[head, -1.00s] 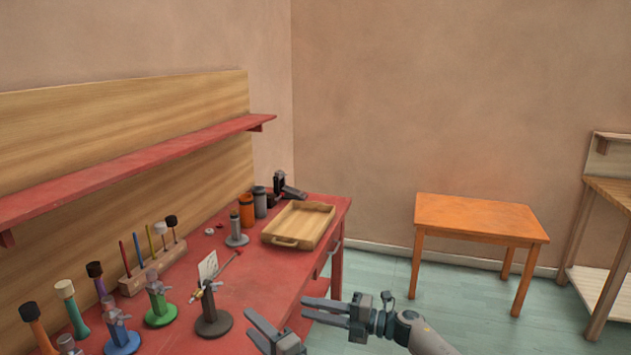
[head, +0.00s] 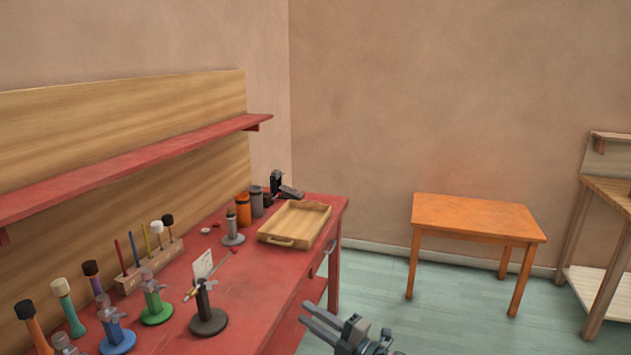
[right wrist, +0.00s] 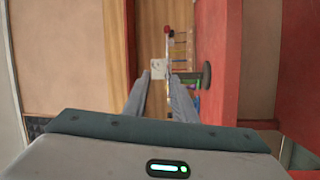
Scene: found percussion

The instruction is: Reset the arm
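My right gripper (head: 306,313) is at the bottom of the head view, in front of the red workbench's right end, with its two fingers pointing left. In the right wrist view, its fingers (right wrist: 160,80) are apart with nothing held between them. Beyond them are a white card (right wrist: 157,69) and a dark stand, at a distance. In the head view, the dark stand (head: 208,321) with the card stands on the bench, apart from the gripper. My left gripper is not in view.
The red workbench (head: 262,290) carries a wooden tray (head: 283,241), coloured stands, several mallets and a wooden rack (head: 150,268). A red shelf (head: 140,160) runs above. An orange table (head: 478,215) stands at the right back, with open floor between.

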